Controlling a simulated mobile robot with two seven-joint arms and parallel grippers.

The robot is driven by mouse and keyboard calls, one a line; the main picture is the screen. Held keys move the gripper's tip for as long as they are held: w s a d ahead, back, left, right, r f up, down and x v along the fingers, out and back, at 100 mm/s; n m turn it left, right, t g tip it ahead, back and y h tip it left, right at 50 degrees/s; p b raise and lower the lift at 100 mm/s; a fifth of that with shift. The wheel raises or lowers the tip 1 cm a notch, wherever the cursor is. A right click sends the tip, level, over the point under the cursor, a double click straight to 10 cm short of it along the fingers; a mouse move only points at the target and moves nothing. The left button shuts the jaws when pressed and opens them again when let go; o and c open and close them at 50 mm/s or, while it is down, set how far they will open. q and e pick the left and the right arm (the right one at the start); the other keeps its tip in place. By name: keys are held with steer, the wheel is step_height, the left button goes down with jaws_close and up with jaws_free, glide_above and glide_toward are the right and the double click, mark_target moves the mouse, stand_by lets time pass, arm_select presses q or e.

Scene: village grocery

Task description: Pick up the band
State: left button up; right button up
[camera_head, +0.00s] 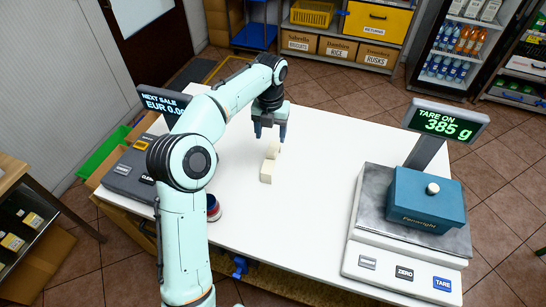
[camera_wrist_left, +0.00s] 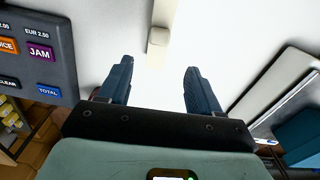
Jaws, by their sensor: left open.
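My left gripper (camera_head: 270,133) is open above the white counter (camera_head: 315,150), with its fingers pointing down. In the left wrist view its two dark fingers (camera_wrist_left: 157,72) are wide apart with nothing between them. Just beyond the fingertips, small cream pieces (camera_head: 267,171) lie on the counter, one behind the other. In the left wrist view a cream piece (camera_wrist_left: 158,38) shows ahead of the gap between the fingers, apart from them. I cannot clearly make out a band; it may be one of these cream pieces. My right gripper does not show.
A scale (camera_head: 365,235) bearing a blue box (camera_head: 425,200) stands at the counter's right. A till (camera_head: 130,172) is at the left. A red and blue jar (camera_head: 213,208) is partly behind my left arm.

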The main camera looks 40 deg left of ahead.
mark_target(271, 153)
arm_select(q)
step_height(271, 153, down, 3)
steer(key=shift+s, duration=0.15)
steer(key=shift+w+f+b, duration=0.25)
steer(key=shift+f+b, duration=0.05)
steer(key=shift+f, duration=0.4)
steer(key=f, duration=0.4)
steer(key=shift+w+a+f+b, duration=0.1)
steer(key=shift+a+f+b, duration=0.15)
steer(key=shift+b, duration=0.15)
steer(key=shift+r, duration=0.1)
steer(key=c, duration=1.1)
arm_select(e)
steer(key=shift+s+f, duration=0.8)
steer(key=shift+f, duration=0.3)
